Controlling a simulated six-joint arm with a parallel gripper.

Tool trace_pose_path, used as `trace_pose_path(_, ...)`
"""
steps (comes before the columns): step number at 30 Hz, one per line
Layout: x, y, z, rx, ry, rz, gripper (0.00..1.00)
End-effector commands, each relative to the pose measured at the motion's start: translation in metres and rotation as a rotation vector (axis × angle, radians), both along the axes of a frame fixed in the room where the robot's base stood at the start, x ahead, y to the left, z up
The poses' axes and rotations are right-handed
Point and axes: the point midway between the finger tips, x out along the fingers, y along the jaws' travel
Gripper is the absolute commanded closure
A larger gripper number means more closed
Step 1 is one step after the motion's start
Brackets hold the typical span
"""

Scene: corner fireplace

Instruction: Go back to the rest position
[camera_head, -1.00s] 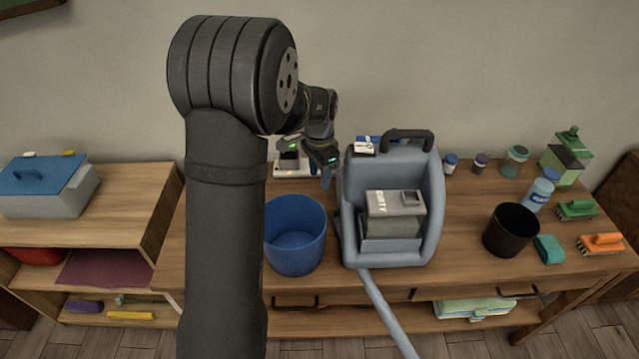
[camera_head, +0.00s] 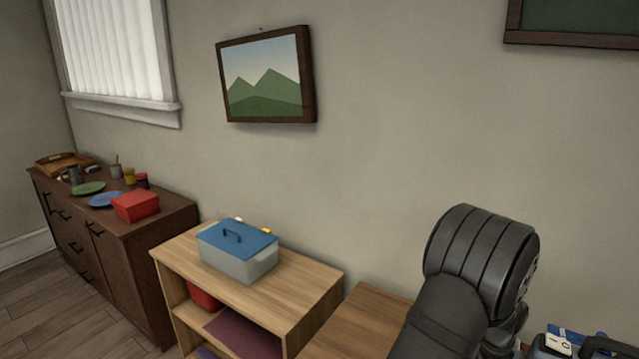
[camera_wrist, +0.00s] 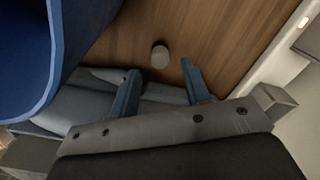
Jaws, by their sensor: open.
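My gripper (camera_wrist: 160,68) shows in the wrist view with its two blue fingers apart and nothing visible between them. It hangs above a wooden surface (camera_wrist: 225,35). A small pale round thing (camera_wrist: 160,55) lies just past the fingertips; I cannot tell what it is. A large blue curved wall (camera_wrist: 25,60), likely the blue bucket, is close at the left. A grey-blue body (camera_wrist: 75,100) lies behind the fingers. In the head view my arm stands at the lower right, and the gripper is out of sight.
In the head view a wooden shelf unit (camera_head: 310,285) carries a grey box with a blue lid (camera_head: 240,262). A dark sideboard (camera_head: 135,265) with plates and a red box (camera_head: 135,205) stands at left. A black handle (camera_head: 612,346) shows at lower right.

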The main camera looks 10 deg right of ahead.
Motion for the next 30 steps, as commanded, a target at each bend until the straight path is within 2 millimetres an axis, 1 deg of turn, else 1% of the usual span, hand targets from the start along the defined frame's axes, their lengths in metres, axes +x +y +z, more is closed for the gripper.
trace_pose_path(1, 0.0, 0.001, -0.012, 0.004, 0.002, 0.0, 0.57)
trace_pose_path(5, 0.0, 0.001, -0.035, 0.002, 0.001, 0.0, 0.57)
trace_pose_path(6, 0.001, -0.001, -0.021, -0.004, -0.002, 0.0, 0.57)
trace_pose_path(7, 0.001, -0.001, -0.015, -0.004, -0.002, 0.0, 0.57)
trace_pose_path(9, 0.0, -0.001, -0.006, -0.002, -0.001, 0.0, 0.57)
trace_pose_path(13, 0.0, 0.0, 0.004, -0.001, -0.001, 0.0, 0.57)
trace_pose_path(18, 0.0, 0.0, 0.009, 0.0, 0.0, 0.0, 0.57)
trace_pose_path(25, 0.0, 0.0, 0.009, 0.0, 0.0, 0.0, 0.57)
trace_pose_path(30, 0.0, 0.0, 0.002, 0.001, 0.001, 0.0, 0.57)
